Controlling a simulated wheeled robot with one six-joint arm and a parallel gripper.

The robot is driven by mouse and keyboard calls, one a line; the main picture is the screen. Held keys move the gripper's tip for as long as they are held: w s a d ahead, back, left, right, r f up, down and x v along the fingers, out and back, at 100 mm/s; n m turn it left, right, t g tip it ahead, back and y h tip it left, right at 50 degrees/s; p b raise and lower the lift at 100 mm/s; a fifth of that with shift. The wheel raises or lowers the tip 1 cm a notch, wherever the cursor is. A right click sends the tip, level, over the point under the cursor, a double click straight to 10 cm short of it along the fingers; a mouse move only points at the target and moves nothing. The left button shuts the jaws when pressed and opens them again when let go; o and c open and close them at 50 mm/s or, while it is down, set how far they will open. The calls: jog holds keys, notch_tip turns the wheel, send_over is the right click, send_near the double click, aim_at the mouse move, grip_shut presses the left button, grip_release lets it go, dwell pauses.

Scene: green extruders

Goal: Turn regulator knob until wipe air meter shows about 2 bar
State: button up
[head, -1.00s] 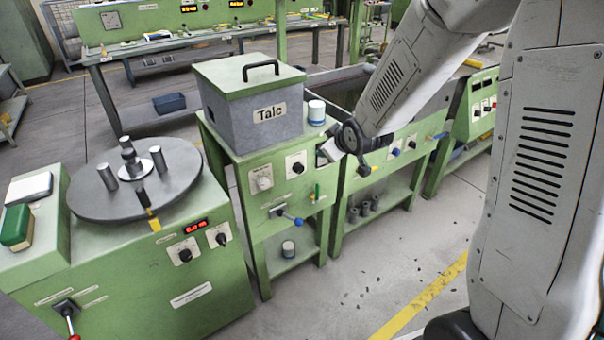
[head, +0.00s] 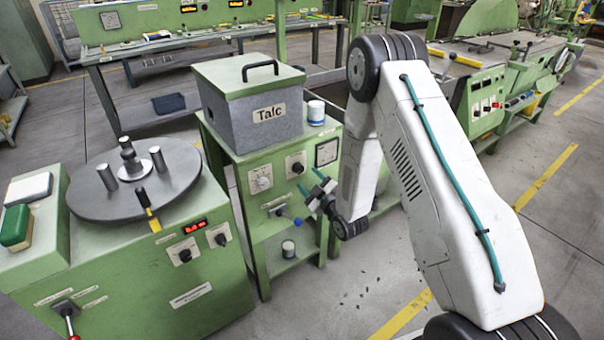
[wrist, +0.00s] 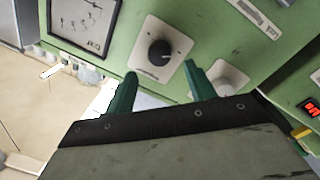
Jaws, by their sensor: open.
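A black round knob (head: 297,165) on a white square plate sits on the green cabinet front under the Talc box. A square white-faced meter (head: 326,152) is to its right, its reading too small to tell. In the wrist view the knob (wrist: 160,53) is near the top middle, with the meter (wrist: 85,18) cut off at upper left; its scale is unreadable. My gripper (head: 311,183) is open and empty, its teal fingers pointing at the panel just below the knob. In the wrist view my gripper (wrist: 160,72) has its fingertips either side of the knob, apparently short of it.
A white dial (head: 260,179) is left of the knob. The grey Talc box (head: 252,105) and a white jar (head: 316,112) stand on top. A turntable machine (head: 150,190) is at left. Floor in front is open.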

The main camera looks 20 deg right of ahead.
aim_at(300, 170)
jog(key=x, duration=0.5)
jog(key=shift+w, duration=0.1)
jog(key=c, duration=1)
